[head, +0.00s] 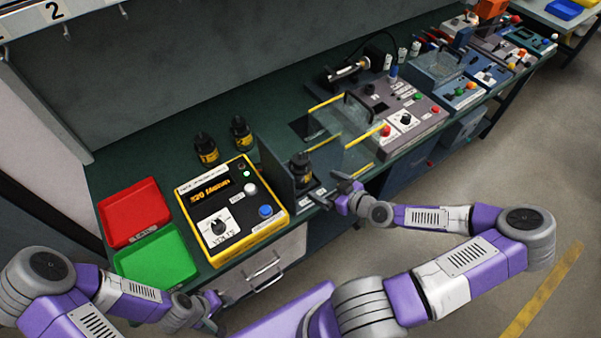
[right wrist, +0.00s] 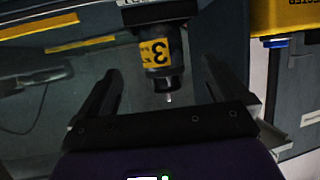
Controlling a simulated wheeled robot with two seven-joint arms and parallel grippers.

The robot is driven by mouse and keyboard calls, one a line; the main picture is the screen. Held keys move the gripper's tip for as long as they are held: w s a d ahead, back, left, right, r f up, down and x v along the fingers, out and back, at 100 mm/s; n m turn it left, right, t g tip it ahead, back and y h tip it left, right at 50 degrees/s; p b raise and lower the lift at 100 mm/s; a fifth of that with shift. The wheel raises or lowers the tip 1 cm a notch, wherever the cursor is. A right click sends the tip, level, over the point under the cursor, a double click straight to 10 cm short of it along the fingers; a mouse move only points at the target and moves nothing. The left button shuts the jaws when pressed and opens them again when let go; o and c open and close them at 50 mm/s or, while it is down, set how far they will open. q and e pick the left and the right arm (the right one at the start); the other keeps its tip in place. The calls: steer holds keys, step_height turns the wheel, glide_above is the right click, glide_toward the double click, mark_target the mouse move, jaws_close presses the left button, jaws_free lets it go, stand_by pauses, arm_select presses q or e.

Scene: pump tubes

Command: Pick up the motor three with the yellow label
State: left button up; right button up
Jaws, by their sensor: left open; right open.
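Motor three, black with a yellow label marked 3 (right wrist: 157,52), shows upside down in the right wrist view, between and ahead of the spread fingers of my right gripper (right wrist: 160,85). In the head view a dark motor (head: 301,166) stands in a grey fixture (head: 277,172), and my right gripper (head: 343,190) is just to its right, open and empty. Its label is hard to read there. Two other black motors with yellow labels (head: 206,149) (head: 241,132) stand at the back of the bench. My left gripper (head: 211,303) is low at the bench front, open.
A red tray (head: 133,214) and a green tray (head: 155,258) lie at the bench's left. A yellow-framed control box (head: 232,210) stands between them and the fixture. A clear guard with yellow edges (head: 345,135) and a grey control panel (head: 405,118) are to the right.

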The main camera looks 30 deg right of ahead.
mark_target(309, 174)
steer(key=w, duration=0.2)
steer(key=w+a, duration=0.1)
steer(key=w, duration=0.1)
steer(key=w+b, duration=0.1)
steer(key=w, duration=0.1)
steer(key=shift+a, duration=0.3)
steer(key=x, duration=0.5)
steer(key=shift+w+b, duration=0.1)
steer(key=shift+b, duration=0.3)
steer(key=c, duration=1.8)
steer(key=shift+w+r, duration=0.1)
steer(key=shift+r, duration=0.05)
jaws_close()
